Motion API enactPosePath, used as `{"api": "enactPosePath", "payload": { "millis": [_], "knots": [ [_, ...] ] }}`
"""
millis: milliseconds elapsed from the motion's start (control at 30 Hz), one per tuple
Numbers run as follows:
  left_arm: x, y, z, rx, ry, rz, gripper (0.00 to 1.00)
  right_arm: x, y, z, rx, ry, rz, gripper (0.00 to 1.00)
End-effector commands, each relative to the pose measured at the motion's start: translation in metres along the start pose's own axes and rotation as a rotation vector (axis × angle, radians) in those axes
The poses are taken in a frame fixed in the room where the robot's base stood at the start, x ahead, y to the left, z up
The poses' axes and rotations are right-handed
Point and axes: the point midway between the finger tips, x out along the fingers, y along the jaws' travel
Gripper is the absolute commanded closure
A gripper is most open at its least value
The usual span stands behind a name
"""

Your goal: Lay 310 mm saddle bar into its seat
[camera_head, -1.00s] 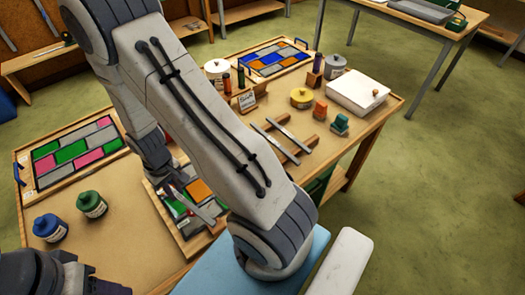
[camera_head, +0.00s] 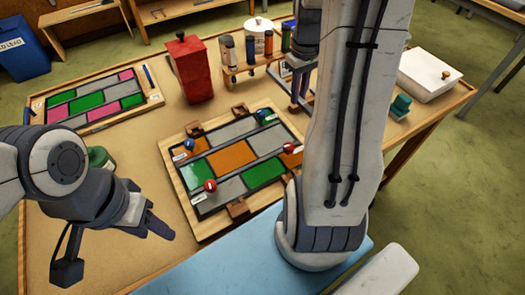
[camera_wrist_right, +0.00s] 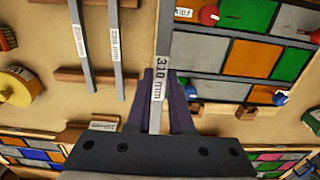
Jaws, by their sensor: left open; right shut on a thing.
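The 310 mm saddle bar (camera_wrist_right: 164,45) is a grey strip with a white "310 mm" label in the right wrist view. My right gripper (camera_wrist_right: 161,105) is shut on it; in the head view this gripper (camera_head: 300,98) is beyond the panel's far right corner, partly behind my arm. The leaded panel (camera_head: 217,135) has orange, green and grey panes in a pale wooden frame. Small brown wooden blocks (camera_head: 238,208) sit along its near and far edges. My left gripper (camera_head: 155,225) is open and empty, left of the panel. The panel's right corner is hidden by my right arm.
Two other labelled bars (camera_wrist_right: 80,45) lie across wooden supports in the right wrist view. Red and blue knobs (camera_head: 210,185) stand on the panel. A red canister (camera_head: 190,68) and bottle rack (camera_head: 250,68) stand behind. Another coloured panel (camera_head: 95,102) lies far left.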

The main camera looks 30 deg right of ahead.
Motion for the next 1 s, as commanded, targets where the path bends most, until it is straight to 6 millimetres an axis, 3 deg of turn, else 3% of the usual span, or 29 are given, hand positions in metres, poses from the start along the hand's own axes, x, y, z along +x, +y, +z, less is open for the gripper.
{"api": "enactPosePath", "payload": {
  "millis": [67, 167, 500, 700, 867, 1000],
  "knots": [
    [0.007, -0.001, 0.0, 0.0, 0.0, 0.0, 0.5, -0.001, 0.006, 0.004, 0.003, 0.003, 0.002, 1.0],
    [0.006, 0.0, 0.0, 0.0, 0.0, 0.0, 0.5, 0.002, -0.001, 0.006, -0.001, 0.0, 0.0, 1.0],
    [-0.001, 0.0, 0.0, 0.0, 0.001, 0.0, 0.5, 0.043, -0.073, 0.0, -0.009, -0.003, -0.002, 1.0],
    [-0.003, 0.0, 0.0, 0.0, 0.0, 0.0, 0.5, 0.061, -0.102, -0.003, -0.005, -0.001, -0.001, 1.0],
    [-0.004, 0.0, 0.0, 0.0, 0.0, 0.0, 0.5, 0.068, -0.109, -0.004, -0.002, 0.0, 0.0, 1.0],
    [-0.004, 0.0, 0.0, 0.0, 0.0, 0.0, 0.5, 0.086, -0.11, -0.002, -0.001, -0.006, -0.002, 1.0]
  ]
}}
